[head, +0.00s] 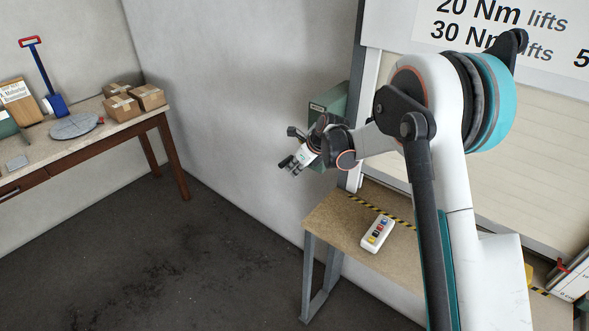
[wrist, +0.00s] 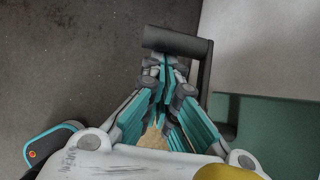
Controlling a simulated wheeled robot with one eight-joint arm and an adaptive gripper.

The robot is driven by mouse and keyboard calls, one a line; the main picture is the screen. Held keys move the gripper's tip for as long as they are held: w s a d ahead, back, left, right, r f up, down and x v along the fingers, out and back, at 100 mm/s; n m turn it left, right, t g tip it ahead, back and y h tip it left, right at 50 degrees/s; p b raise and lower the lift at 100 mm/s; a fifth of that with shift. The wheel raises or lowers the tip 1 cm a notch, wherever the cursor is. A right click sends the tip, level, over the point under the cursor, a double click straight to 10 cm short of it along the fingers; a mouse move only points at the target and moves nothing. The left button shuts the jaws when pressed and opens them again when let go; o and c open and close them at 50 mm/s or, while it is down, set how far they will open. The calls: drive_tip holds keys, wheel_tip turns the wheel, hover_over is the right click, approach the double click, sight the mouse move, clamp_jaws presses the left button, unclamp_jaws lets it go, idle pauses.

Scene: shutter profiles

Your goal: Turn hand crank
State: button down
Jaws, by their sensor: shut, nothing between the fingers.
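The hand crank shows in the wrist view as a dark cylindrical handle (wrist: 178,40) on a dark crank arm (wrist: 206,68). It is beside a green housing (wrist: 265,130), which also shows in the head view (head: 328,108), mounted by the shutter frame and partly hidden by my arm. My gripper (wrist: 164,72) is shut and empty. In the wrist view its tips lie just below the handle and left of the crank arm; whether they touch it I cannot tell. In the head view my gripper (head: 289,165) points down and left, in front of the housing.
A bench (head: 345,225) below holds a control box (head: 377,233) with coloured buttons. A shutter (head: 530,130) stands behind my arm. At the left, a table (head: 100,140) carries cartons (head: 148,97) and a blue shovel (head: 55,104). The floor between is clear.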

drive_tip(key=shift+r+t+y+b, duration=0.15)
drive_tip(key=shift+t+y+b, duration=0.35)
drive_tip(key=shift+b, duration=0.4)
drive_tip(key=t+y+b, duration=0.1)
drive_tip(key=y+b, duration=0.1)
drive_tip(key=b, duration=0.1)
drive_tip(key=r+t+y+b, duration=0.1)
drive_tip(key=t+y+b, duration=0.1)
drive_tip(key=b, duration=0.1)
drive_tip(key=t+y+b, duration=0.1)
drive_tip(key=y+b, duration=0.1)
drive_tip(key=b, duration=0.2)
drive_tip(key=shift+d+r+t, duration=0.1)
drive_tip(key=shift+r+t, duration=0.3)
drive_tip(key=shift+s+d+r+t+y+b, duration=0.2)
drive_tip(key=shift+r+t+y+b, duration=0.3)
drive_tip(key=shift+y+b, duration=0.3)
drive_tip(key=shift+s+d+r+t+y+b, duration=0.15)
drive_tip(key=shift+r+t+y+b, duration=0.35)
drive_tip(key=shift+b, duration=0.5)
drive_tip(key=shift+s+d+r, duration=0.1)
drive_tip(key=shift+s+d, duration=0.05)
